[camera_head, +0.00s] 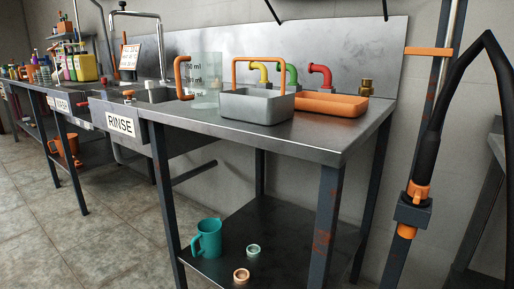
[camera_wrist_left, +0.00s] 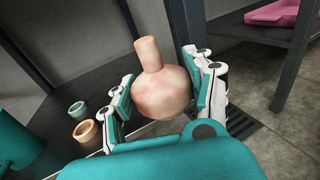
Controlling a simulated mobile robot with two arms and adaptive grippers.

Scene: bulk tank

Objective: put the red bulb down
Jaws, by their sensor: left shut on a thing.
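In the left wrist view a round bulb (camera_wrist_left: 162,95) with a short neck pointing up sits between the fingers of my left gripper (camera_wrist_left: 167,88). Its colour looks pale pink rather than strong red. The left gripper is shut on the bulb's round body, with teal and white finger pads on both sides. The bulb is held in the air near the lower shelf (camera_wrist_left: 45,85). Neither gripper nor the bulb shows in the head view. My right gripper is in neither view.
The steel bench (camera_head: 290,138) holds a grey caddy (camera_head: 257,108), an orange tray (camera_head: 330,105) and a clear measuring jug (camera_head: 207,75). Its front right top is bare. On the lower shelf are a teal jug (camera_head: 207,238), a green ring (camera_head: 253,250) and an orange ring (camera_head: 241,275).

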